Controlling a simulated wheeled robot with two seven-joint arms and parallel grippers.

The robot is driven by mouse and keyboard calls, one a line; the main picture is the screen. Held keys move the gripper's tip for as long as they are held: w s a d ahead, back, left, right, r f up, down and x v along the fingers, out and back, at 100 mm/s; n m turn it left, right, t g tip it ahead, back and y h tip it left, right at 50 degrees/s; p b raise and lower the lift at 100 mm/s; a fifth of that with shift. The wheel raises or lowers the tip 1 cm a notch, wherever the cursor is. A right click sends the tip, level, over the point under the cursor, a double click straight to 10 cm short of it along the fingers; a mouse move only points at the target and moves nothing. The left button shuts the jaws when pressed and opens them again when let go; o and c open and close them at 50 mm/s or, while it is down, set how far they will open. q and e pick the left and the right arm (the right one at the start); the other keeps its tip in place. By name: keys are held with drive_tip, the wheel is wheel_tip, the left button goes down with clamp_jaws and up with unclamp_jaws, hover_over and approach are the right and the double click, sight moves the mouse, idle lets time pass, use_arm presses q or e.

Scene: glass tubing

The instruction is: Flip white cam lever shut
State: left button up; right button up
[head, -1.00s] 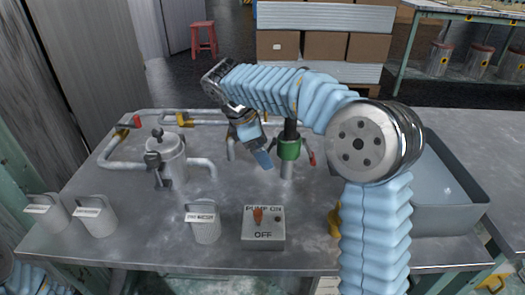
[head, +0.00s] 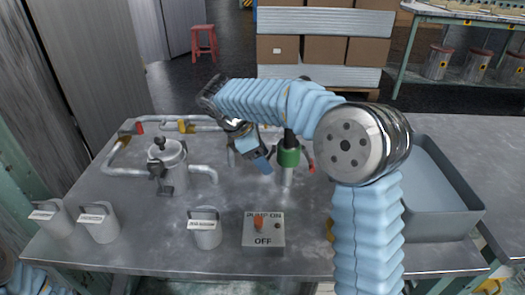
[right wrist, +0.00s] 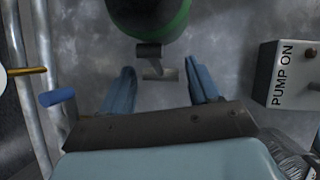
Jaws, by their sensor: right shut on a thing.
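A green-collared coupling (head: 288,157) stands upright on a pipe mid-table, with a red lever (head: 311,164) hanging at its right side. My right gripper (head: 262,162) reaches down just left of it. In the right wrist view, the collar (right wrist: 150,12) is at the top, and a small lever with a pale end plate (right wrist: 160,74) lies between the fingertips of my right gripper (right wrist: 160,82). The lever looks greyish there, and finger contact is hard to see. The gripper is shut on it. The white cam lever is not clearly visible in the head view.
A pump switch box (head: 263,232) sits in front of the coupling. A metal canister (head: 167,165) with pipework stands left, and several labelled grey cups (head: 206,233) line the front. A grey tray (head: 445,225) is at the right. A blue-handled lever (right wrist: 57,97) shows in the wrist view.

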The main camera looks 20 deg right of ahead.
use_arm(q)
drive_tip(key=shift+r, duration=0.2)
use_arm(e)
drive_tip(key=shift+d+f, duration=0.1)
drive_tip(key=shift+d, duration=0.25)
drive_tip(key=o, duration=1.1)
drive_tip(key=shift+c, duration=0.2)
use_arm(q)
drive_tip(key=shift+d, duration=0.1)
wheel_tip(320, 180, up, 3)
drive_tip(key=shift+f+p, duration=0.15)
drive_tip(key=shift+p, duration=1)
use_arm(e)
drive_tip(key=v, duration=1.3)
drive_tip(key=shift+a+r, duration=0.2)
drive_tip(key=shift+a, duration=0.1)
